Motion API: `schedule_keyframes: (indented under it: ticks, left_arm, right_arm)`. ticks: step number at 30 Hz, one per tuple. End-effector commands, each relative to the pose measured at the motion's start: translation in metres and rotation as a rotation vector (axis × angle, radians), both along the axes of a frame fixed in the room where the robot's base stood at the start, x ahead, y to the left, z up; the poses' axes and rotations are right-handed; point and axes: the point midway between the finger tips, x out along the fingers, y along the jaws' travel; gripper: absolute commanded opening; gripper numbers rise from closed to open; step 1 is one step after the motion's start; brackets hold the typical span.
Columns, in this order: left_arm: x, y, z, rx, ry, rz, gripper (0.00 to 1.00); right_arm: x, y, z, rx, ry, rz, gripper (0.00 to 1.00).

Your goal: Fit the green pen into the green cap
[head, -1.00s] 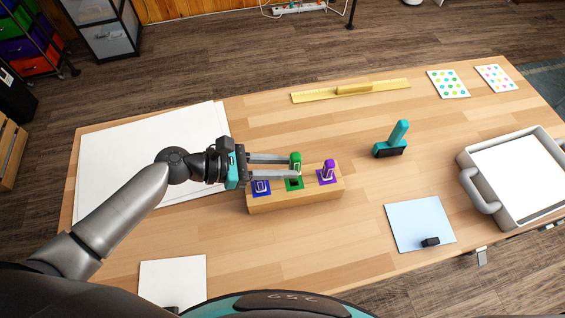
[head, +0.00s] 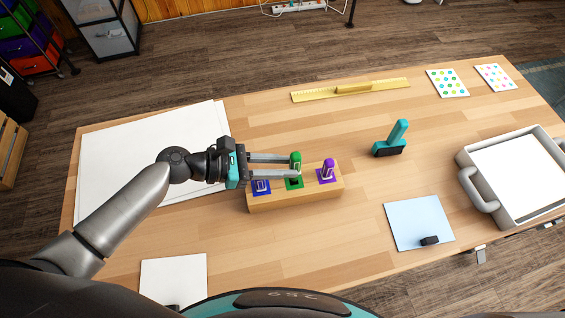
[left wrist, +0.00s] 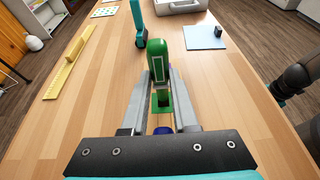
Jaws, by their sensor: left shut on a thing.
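My left gripper (head: 297,167) reaches over the wooden block from the left and is shut on the green pen (head: 295,158). In the left wrist view the green pen (left wrist: 157,58) stands between the fingertips. A green square with a dark opening (head: 294,184), which looks like the green cap's place, is on the block just in front of the pen. It also shows in the left wrist view (left wrist: 164,100), below the pen. The pen's lower end is partly hidden by the fingers, so I cannot tell whether it touches the block. My right gripper is not in view.
The wooden block (head: 295,201) also bears a purple piece (head: 328,168) at right and a blue square (head: 261,187) at left. A teal-handled tool (head: 397,136), a yellow ruler (head: 312,96), a light blue sheet (head: 412,222) and a grey tray (head: 469,187) lie around. The front middle is clear.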

Motion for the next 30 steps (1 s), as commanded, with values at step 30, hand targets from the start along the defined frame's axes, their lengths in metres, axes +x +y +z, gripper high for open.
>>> schedule_keyframes:
  ticks: [30]
  left_arm:
    - [0.0,0.0,-0.022,0.001,0.0,0.0,0.34]
  right_arm:
    - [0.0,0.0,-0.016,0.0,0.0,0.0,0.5]
